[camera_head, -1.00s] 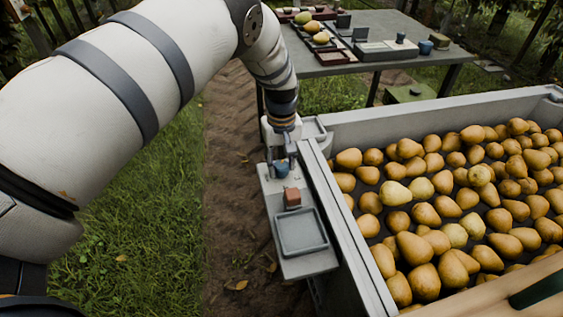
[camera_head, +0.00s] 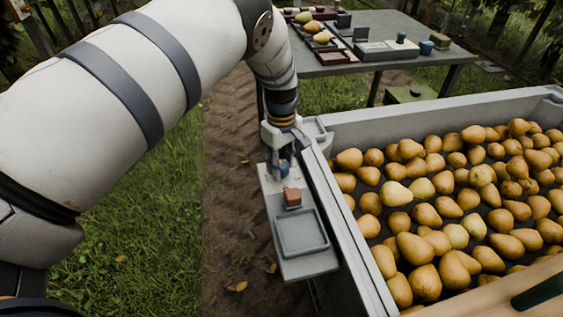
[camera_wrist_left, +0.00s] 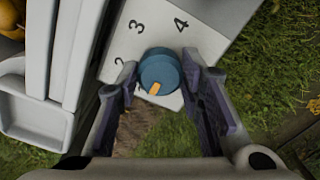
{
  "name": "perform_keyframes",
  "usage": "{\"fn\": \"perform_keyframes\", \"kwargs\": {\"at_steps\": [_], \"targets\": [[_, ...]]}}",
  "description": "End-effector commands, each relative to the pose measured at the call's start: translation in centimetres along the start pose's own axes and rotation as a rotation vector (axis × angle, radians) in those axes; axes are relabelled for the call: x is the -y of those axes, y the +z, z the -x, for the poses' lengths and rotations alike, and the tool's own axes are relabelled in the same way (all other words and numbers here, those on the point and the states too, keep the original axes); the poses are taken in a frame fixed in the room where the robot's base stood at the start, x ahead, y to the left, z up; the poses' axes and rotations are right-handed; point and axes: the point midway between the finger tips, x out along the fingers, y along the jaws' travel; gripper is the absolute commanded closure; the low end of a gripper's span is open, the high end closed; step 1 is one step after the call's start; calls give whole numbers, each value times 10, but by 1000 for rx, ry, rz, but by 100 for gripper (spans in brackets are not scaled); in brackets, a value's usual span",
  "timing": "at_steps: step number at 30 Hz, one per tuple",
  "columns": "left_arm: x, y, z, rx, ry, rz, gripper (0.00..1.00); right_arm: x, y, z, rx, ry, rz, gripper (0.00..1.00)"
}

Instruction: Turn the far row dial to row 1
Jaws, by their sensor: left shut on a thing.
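The far row dial (camera_wrist_left: 160,70) is a round blue knob with an orange pointer, on a pale plate (camera_wrist_left: 200,40). In the left wrist view the plate shows a 3 and a 4, and a partly covered 2; no 1 can be seen. The pointer aims down and slightly left. My left gripper (camera_wrist_left: 164,84) has one finger on each side of the dial and is shut on it. In the head view my left gripper (camera_head: 280,168) comes down onto the far end of the small grey shelf, largely covering the dial. My right gripper is out of view.
A reddish block (camera_head: 292,198) and a shallow grey tray (camera_head: 301,232) sit on the same shelf, nearer. A grey bin (camera_head: 350,235) full of pears stands close on the right. A grey table (camera_head: 385,22) with several items stands behind. Dirt and grass lie left.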

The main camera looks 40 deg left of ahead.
Motion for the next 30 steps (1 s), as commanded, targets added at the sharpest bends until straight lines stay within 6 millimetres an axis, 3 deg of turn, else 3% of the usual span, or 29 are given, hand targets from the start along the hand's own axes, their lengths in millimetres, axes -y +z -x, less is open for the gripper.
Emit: {"fn": "perform_keyframes", "kwargs": {"at_steps": [9,10,12,23,30], "targets": [[1,0,-1,2,-2,3,94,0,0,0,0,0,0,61],[1,0,-1,2,-1,3,61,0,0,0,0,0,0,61],[0,0,0,2,-1,3,45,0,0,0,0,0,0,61],[0,0,7,1,1,1,45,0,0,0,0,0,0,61],[0,0,68,-1,3,1,45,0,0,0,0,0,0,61]]}}
